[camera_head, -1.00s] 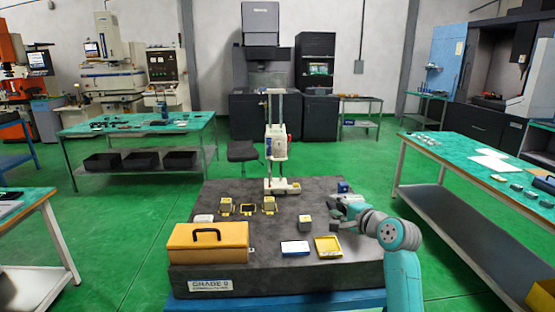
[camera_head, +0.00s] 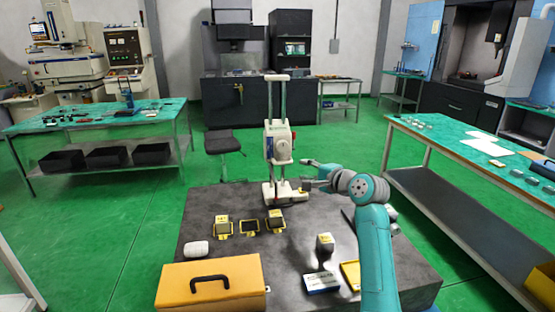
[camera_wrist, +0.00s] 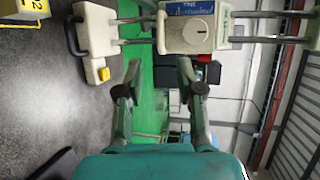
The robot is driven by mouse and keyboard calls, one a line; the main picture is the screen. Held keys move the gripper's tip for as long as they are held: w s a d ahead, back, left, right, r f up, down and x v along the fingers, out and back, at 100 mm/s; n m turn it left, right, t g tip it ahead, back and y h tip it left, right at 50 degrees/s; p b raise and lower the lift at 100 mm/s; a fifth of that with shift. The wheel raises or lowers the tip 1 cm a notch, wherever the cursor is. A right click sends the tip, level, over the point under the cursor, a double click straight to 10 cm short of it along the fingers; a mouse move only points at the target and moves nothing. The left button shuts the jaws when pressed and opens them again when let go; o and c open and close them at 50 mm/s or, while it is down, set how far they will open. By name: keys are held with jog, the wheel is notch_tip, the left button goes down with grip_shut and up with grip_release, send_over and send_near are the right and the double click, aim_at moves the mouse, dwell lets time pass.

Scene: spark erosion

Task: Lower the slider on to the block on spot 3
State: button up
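The height gauge stands upright at the back of the dark granite plate (camera_head: 290,250), with its white slider (camera_head: 279,142) part way up two columns. The slider (camera_wrist: 188,28), with a round knob, also shows in the wrist view. A grey block (camera_head: 275,219) sits on the right yellow-framed spot and another block (camera_head: 222,226) on the left one. The middle spot (camera_head: 249,227) is empty. I cannot read which is spot 3. My gripper (camera_wrist: 160,82) is open and empty, its fingers apart, beside the gauge. Its fingers in the head view (camera_head: 309,170) are right of the columns.
A loose block (camera_head: 324,243), a blue-and-white box (camera_head: 321,282) and a yellow tray (camera_head: 350,275) are at the front right of the plate. An orange case (camera_head: 211,284) and a white item (camera_head: 197,248) are at the left. Benches stand on both sides.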

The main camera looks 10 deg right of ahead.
aim_at(279, 143)
jog(key=x, duration=1.1)
jog(key=shift+a, duration=0.1)
grip_shut()
